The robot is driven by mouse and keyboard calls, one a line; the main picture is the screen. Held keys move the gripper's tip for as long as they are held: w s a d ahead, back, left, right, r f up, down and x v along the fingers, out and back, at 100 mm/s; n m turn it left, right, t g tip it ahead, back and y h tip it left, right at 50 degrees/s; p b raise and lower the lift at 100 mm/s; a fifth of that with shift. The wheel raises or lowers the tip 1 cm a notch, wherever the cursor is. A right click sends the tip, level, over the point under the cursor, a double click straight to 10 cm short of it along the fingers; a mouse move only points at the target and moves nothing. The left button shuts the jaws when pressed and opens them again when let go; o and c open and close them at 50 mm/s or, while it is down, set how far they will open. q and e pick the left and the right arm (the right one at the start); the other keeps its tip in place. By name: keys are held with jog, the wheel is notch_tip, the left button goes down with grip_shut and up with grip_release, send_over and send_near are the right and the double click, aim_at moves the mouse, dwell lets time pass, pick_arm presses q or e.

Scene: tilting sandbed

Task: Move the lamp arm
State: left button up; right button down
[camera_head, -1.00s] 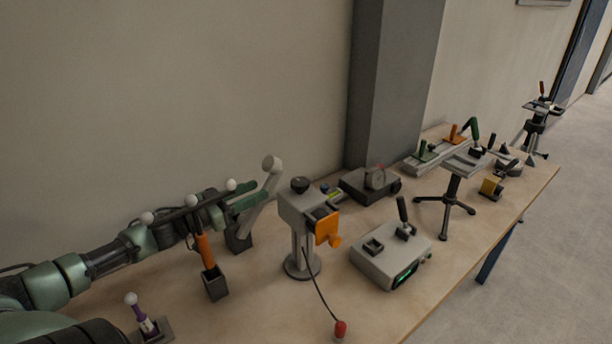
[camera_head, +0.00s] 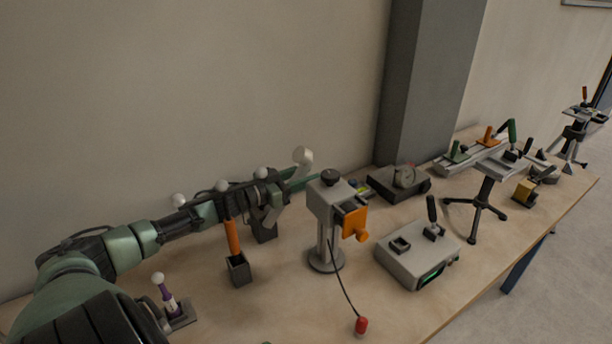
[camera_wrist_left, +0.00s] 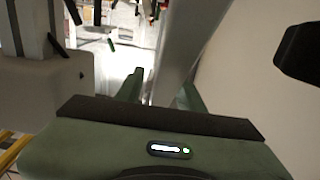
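My right gripper is not in view.
A grey post device (camera_head: 325,225) with an orange plate stands just right of the fingers. An orange-handled tool in a dark holder (camera_head: 238,268) and a purple joystick (camera_head: 167,295) stand below my arm. A grey control box (camera_head: 415,262) is farther right. The wall is behind.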

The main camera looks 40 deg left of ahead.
pick_arm(q)
grip_shut()
dwell(1.5)
